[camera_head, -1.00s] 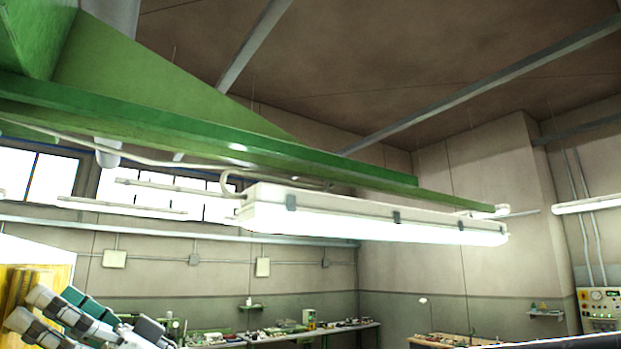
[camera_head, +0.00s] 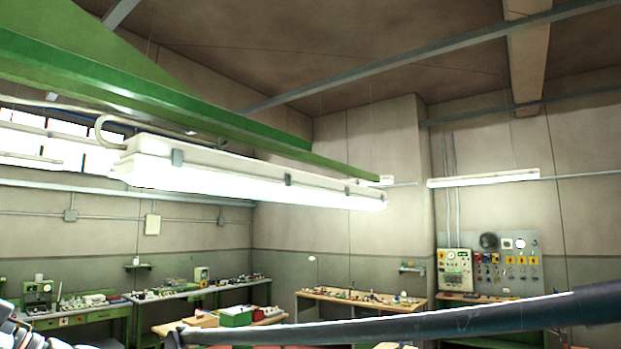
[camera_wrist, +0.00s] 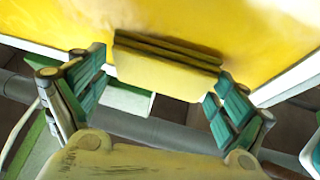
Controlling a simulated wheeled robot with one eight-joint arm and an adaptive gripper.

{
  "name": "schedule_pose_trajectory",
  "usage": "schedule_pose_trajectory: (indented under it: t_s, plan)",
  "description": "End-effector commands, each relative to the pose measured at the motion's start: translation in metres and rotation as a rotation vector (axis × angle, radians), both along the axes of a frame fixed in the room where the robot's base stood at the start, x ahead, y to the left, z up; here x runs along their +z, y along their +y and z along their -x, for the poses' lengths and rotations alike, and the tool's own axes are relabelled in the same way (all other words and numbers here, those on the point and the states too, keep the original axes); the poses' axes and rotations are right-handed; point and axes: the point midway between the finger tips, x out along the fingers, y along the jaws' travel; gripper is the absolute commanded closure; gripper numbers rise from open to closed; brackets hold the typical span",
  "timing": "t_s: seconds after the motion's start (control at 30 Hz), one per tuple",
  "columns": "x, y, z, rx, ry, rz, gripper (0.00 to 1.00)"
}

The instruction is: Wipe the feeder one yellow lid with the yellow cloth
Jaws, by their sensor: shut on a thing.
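In the wrist view, a folded yellow cloth (camera_wrist: 160,74) with dark fold lines sits between the teal pads of my gripper (camera_wrist: 161,80). My gripper is shut on it. Just beyond it, a broad bright yellow surface with a white edge, which looks like the yellow lid (camera_wrist: 215,25), fills the top of the view. The cloth overlaps this surface in the picture; I cannot tell whether they touch. In the head view neither cloth nor lid shows. Only a pale piece of my arm shows at the lower left corner.
In the head view, cluttered workbenches (camera_head: 165,295) line the far walls, and a control panel (camera_head: 455,268) hangs at the right. A long lamp (camera_head: 250,185) hangs under a green beam overhead. A dark curved bar (camera_head: 420,324) crosses the bottom.

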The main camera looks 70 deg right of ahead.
Motion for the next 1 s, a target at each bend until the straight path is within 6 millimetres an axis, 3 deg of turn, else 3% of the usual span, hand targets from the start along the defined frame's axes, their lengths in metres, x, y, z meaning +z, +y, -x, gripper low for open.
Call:
schedule_pose_trajectory:
  t_s: [0.3, 1.0]
  plan:
    - [-0.026, 0.004, 0.001, 0.002, 0.0, 0.002, 0.27]
    - [-0.025, -0.011, -0.036, 0.001, 0.0, 0.001, 0.27]
